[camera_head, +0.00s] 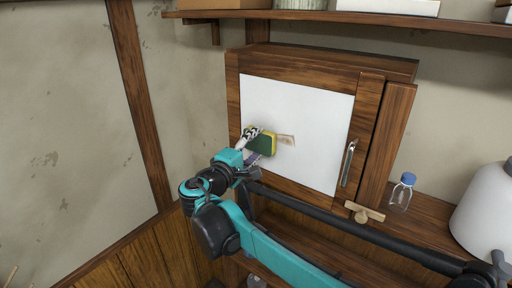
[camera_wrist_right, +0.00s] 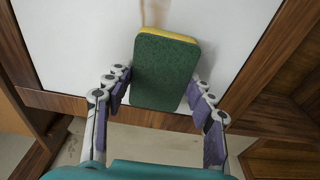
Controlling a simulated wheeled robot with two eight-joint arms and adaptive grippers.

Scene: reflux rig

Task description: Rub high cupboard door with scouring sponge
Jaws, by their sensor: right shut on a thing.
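The high cupboard door (camera_head: 315,112) has a white panel in a brown wooden frame, with a metal handle (camera_head: 349,162) at its right. A brown smear (camera_head: 285,140) marks the panel, and it also shows in the right wrist view (camera_wrist_right: 155,12). The scouring sponge (camera_head: 264,143), green with a yellow layer, is held by my right gripper (camera_head: 252,146) just left of the smear. In the right wrist view the sponge (camera_wrist_right: 166,70) sits between the purple-padded fingers of the gripper (camera_wrist_right: 155,98), its yellow side towards the panel. I cannot tell whether it touches the panel. My left gripper is out of view.
A shelf (camera_head: 350,20) with boxes runs above the cupboard. A clear bottle with a blue cap (camera_head: 402,190) and a large white container (camera_head: 486,215) stand on the wooden surface at the right. A wooden latch (camera_head: 363,212) sits below the door.

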